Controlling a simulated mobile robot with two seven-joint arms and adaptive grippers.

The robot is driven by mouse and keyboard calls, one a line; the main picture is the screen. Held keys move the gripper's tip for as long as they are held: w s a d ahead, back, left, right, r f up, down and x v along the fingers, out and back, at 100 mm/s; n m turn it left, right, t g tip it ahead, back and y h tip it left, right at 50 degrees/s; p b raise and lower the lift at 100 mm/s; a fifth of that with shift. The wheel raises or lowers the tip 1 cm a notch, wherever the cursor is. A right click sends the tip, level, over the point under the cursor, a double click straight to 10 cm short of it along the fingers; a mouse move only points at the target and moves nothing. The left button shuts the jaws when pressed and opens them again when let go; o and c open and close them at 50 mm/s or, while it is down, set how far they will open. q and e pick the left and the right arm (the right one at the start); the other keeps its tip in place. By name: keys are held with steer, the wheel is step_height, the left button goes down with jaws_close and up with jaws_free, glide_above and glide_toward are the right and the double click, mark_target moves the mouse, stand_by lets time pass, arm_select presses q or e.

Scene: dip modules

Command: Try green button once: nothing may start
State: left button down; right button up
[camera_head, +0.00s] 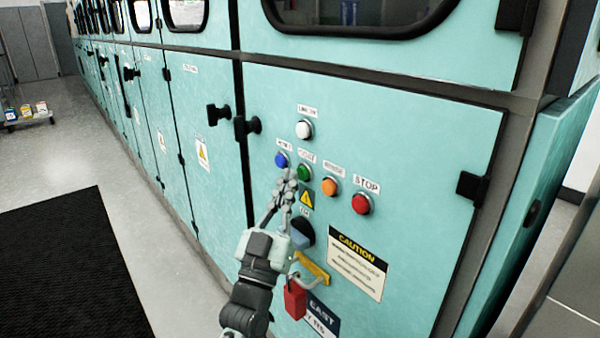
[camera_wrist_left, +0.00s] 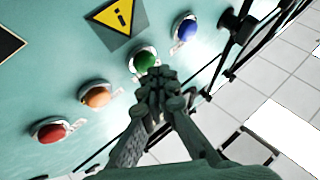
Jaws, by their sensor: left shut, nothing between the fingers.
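The green button (camera_head: 304,172) sits in a row on the teal panel, between the blue button (camera_head: 281,160) and the orange button (camera_head: 329,186). My left gripper (camera_head: 289,180) is shut and empty, with its fingertips close beside the green button. In the left wrist view the green button (camera_wrist_left: 144,61) shows just past the closed fingertips (camera_wrist_left: 158,79), which overlap its lower edge. I cannot tell whether they touch it. My right gripper is not in view.
A red STOP button (camera_head: 361,204) is at the row's right end, and a white button (camera_head: 303,129) is above. Below are a dark rotary switch (camera_head: 303,234), a yellow hasp (camera_head: 312,268) and a red padlock (camera_head: 295,298). Black door latches (camera_head: 247,127) stick out at left.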

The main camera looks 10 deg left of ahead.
arm_select(q)
steer(key=shift+s+a, duration=0.2)
steer(key=shift+s, duration=0.05)
steer(key=s+a, duration=0.1)
steer(key=s, duration=0.1)
steer(key=s+a+p, duration=0.1)
steer(key=s+a, duration=0.1)
stand_by(0.5)
stand_by(0.5)
